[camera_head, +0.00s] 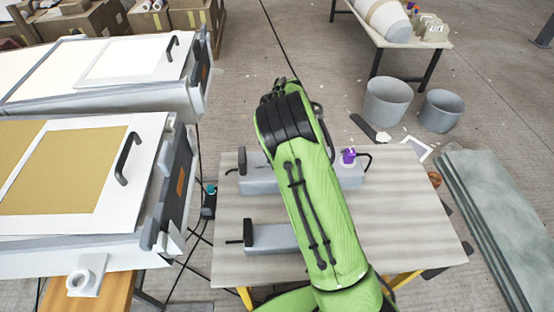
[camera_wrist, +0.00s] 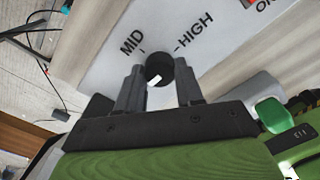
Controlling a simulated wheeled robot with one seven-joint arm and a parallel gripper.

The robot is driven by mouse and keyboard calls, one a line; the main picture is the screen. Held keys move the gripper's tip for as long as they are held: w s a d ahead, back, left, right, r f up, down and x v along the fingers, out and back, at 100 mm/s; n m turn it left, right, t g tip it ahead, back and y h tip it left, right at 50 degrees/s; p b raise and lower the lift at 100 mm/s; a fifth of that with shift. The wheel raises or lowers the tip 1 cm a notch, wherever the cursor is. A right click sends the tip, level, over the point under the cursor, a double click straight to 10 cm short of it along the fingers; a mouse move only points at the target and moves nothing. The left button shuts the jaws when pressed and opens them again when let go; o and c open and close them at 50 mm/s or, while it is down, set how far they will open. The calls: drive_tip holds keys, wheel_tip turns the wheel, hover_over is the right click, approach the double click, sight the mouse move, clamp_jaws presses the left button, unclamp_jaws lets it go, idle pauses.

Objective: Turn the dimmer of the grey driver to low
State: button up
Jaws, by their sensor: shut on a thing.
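In the wrist view, a dark round dimmer knob (camera_wrist: 160,64) with a white mark stands on a pale grey panel (camera_wrist: 148,22). The panel reads MID and HIGH beside the knob. No LOW label shows. The white mark is on the knob's near side in the picture, away from both words. My gripper (camera_wrist: 158,78) has one finger on each side of the knob and is shut on it. In the head view, grey boxes lie on the table, one at the back (camera_head: 258,181) and one in front (camera_head: 270,238). My green arm covers part of them and hides my fingertips.
A red switch (camera_wrist: 252,3) marked ON sits at the panel's top right. In the head view, a purple-topped part (camera_head: 348,155) stands right of my arm. The right of the worktable (camera_head: 410,220) is clear. Framed moulds (camera_head: 75,180) stand left, with cables between.

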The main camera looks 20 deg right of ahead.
drive_tip(key=shift+n, duration=0.4)
drive_tip(key=o, duration=1)
drive_tip(key=shift+o, duration=0.2)
wheel_tip(320, 180, up, 16)
drive_tip(key=p, duration=0.4)
drive_tip(key=shift+f, duration=0.2)
